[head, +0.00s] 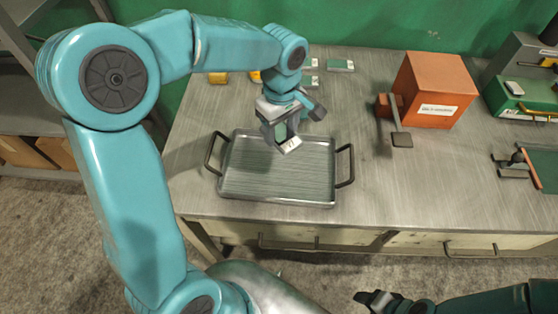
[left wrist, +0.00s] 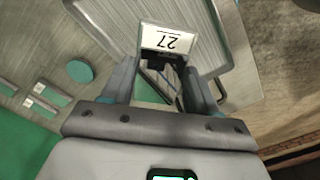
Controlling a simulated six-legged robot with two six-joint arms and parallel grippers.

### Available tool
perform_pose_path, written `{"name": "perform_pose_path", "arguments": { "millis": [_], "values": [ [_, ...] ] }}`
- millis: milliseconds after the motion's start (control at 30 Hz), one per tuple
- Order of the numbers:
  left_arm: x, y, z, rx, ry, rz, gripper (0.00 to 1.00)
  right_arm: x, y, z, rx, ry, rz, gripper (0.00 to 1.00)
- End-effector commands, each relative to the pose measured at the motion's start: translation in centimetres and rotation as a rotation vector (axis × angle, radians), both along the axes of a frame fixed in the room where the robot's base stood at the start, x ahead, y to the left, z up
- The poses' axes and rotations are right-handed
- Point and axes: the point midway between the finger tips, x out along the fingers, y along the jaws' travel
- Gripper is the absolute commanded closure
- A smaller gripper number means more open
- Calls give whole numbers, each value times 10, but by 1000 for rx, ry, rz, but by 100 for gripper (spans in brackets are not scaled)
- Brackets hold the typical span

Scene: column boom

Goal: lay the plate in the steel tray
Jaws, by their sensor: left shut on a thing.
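The steel tray (head: 235,185) lies on the metal bench, with a dark handle at each end. My left gripper (head: 281,132) is over the tray's far part, pointing down. It is shut on the plate (head: 290,146), whose white face sticks out below the fingers. In the left wrist view, the plate (left wrist: 165,41) shows a white label with "27" between the fingertips (left wrist: 163,70), with the tray (left wrist: 242,60) behind it. I cannot tell whether the plate touches the tray. My right gripper (head: 378,300) is dark and low at the bottom edge, away from the bench top; its jaws are unclear.
An orange box (head: 432,90) with a lever (head: 401,137) stands to the right. Green equipment (head: 525,95) is at the far right.

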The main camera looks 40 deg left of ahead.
Motion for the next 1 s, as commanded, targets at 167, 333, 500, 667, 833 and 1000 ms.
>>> {"name": "perform_pose_path", "arguments": {
  "millis": [167, 333, 500, 667, 833, 1000],
  "values": [
    [-2, 1, -49, -1, 4, 0, 99, 0, 0, 3, 0, 0, 0, 41],
    [-2, 2, -81, -1, -1, 0, 99, 0, 0, 5, 0, 0, 0, 41],
    [-2, 4, -95, 0, -1, 1, 99, 0, 0, 5, 0, 0, 0, 41],
    [-3, 4, -120, -1, 1, 0, 99, 0, 0, 7, 0, 0, 0, 41],
    [-2, 4, -135, -1, -3, 0, 99, 0, 0, 7, 0, 0, 0, 41],
    [-2, 4, -135, 0, -4, 0, 99, 0, 0, 7, 0, 0, 0, 41]
  ]
}}
